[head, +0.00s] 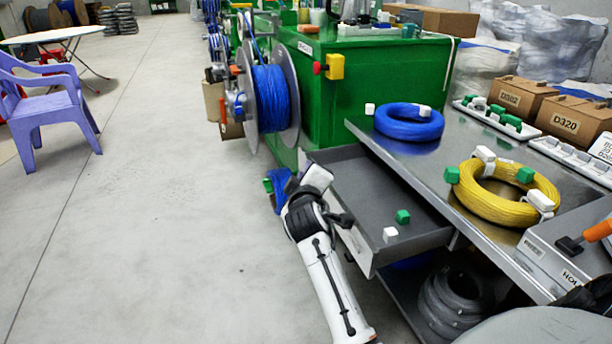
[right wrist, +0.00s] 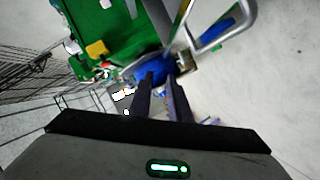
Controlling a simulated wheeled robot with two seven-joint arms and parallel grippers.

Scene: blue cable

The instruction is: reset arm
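My right arm comes up from the bottom in the head view. Its dark gripper (head: 303,200) is over the floor beside the left end of the open grey drawer (head: 375,190). In the right wrist view the two dark fingers (right wrist: 162,90) stand a little apart, with nothing visible held between them. A blue cable coil (head: 409,122) lies on the metal bench. More blue cable (head: 271,98) is wound on a reel at the green machine. A small blue bundle (head: 279,183) shows just behind the gripper, partly hidden. My left gripper is not in view.
A yellow cable coil (head: 495,203) with green and white blocks lies on the bench (head: 455,150). A green block (head: 403,216) and a white block (head: 390,234) are in the drawer. A purple chair (head: 50,105) stands far left. The floor (head: 160,200) between is clear.

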